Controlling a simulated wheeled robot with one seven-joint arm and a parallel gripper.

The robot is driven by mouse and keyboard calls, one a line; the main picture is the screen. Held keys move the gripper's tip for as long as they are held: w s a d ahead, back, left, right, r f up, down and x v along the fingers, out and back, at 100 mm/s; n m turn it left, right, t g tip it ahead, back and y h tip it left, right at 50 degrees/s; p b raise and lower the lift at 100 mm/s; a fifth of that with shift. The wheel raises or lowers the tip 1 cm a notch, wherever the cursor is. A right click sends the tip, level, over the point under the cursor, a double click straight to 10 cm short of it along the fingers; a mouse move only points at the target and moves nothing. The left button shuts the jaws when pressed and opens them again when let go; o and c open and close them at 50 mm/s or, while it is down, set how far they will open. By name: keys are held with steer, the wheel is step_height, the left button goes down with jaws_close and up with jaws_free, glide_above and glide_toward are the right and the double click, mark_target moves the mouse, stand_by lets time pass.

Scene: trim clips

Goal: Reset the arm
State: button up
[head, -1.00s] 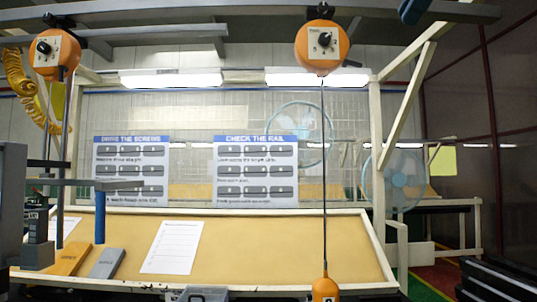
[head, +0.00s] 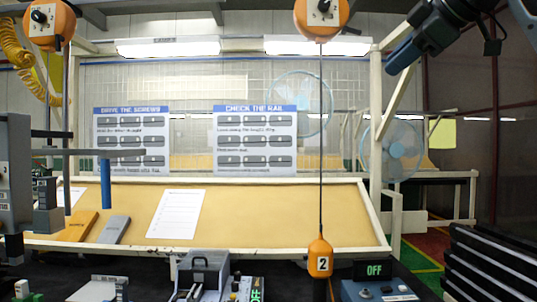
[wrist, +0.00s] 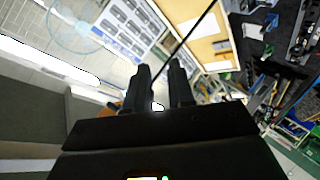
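My gripper (wrist: 159,68) shows in the wrist view as two dark fingers with a clear gap between them and nothing held. It points toward the workstation, seen at a steep tilt. Part of my dark arm (head: 440,28) with blue bands hangs in the upper right of the head view, in front of the bench frame's right post. I cannot make out the fingers in the head view.
An orange hanging tool (head: 319,258) marked 2 hangs on a cable from an orange balancer (head: 320,18). Below is a dark bench with a grey fixture (head: 203,270) and a control box (head: 378,288) reading OFF. Black trays (head: 490,262) are stacked at right.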

steer(key=w+a+f+m+t+y, duration=0.1)
steer(key=w+f+m, duration=0.15)
steer(key=f, duration=1.15)
steer(key=w+a+f+m+t+y, duration=0.1)
steer(key=w+a+f+m, duration=0.15)
steer(key=f, duration=1.05)
steer(key=s+a+f+m+t+h, duration=0.1)
steer(key=s+f+m, duration=0.3)
steer(key=f, duration=0.8)
steer(key=s+a+f+m+h, duration=0.1)
steer(key=s+f+m+h, duration=0.15)
steer(key=s+f, duration=0.7)
steer(key=s+f+m+h, duration=0.1)
steer(key=s+f+m, duration=0.1)
steer(key=s+f, duration=0.75)
steer(key=s+f+m+h, duration=0.2)
steer(key=s+f, duration=0.4)
steer(key=s, duration=0.7)
steer(key=d+v, duration=0.1)
steer(key=v, duration=2.2)
steer(key=shift+s, duration=0.35)
